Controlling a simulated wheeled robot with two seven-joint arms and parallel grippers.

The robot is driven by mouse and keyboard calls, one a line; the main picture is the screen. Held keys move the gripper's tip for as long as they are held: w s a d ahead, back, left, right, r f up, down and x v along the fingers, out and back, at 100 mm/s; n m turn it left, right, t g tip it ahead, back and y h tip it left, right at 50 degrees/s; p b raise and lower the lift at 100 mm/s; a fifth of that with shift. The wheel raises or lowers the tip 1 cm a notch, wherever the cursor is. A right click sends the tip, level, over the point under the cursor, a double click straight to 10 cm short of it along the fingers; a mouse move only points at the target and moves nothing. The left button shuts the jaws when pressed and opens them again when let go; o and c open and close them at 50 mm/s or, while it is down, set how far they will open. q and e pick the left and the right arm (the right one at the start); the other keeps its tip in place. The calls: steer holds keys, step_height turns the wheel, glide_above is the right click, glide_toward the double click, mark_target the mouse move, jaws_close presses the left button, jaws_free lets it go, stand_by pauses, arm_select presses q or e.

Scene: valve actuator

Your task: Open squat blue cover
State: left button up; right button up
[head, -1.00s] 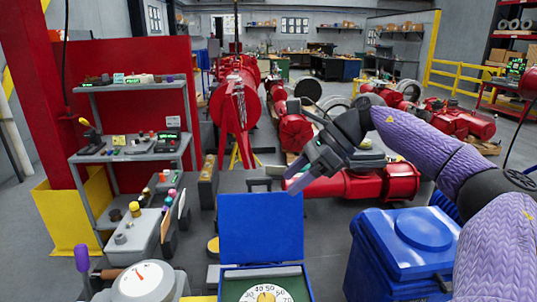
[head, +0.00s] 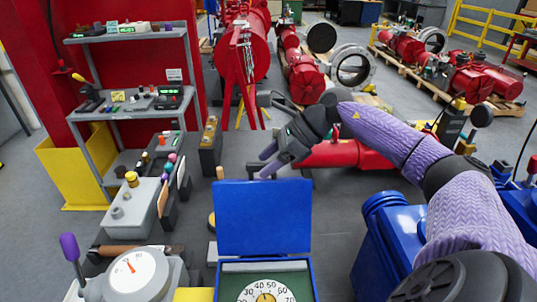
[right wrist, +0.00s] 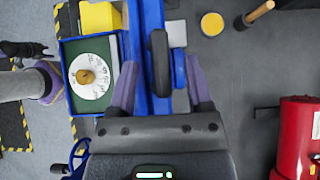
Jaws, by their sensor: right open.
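A low green-faced case with a blue rim (head: 312,278) and a white numbered dial stands at the front centre. Its blue cover (head: 264,218) stands upright at the case's far side, so the case is open. The right wrist view shows the case (right wrist: 118,45) left of the cover (right wrist: 147,20), which is seen nearly edge-on. My right gripper (head: 267,161) is open and empty above and behind the cover's top edge. In the right wrist view its fingers (right wrist: 162,92) lie on either side of the blue part; contact cannot be told.
A rounded blue housing (head: 385,235) stands right of the case, below my right arm. A purple-knobbed lever (head: 70,247) and white gauge (head: 133,270) stand at the left. A grey shelf (head: 128,113) and red pipework (head: 345,155) lie beyond. Floor shows between.

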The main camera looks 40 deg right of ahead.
steer(key=shift+f, duration=0.15)
jaws_close()
stand_by(1.4)
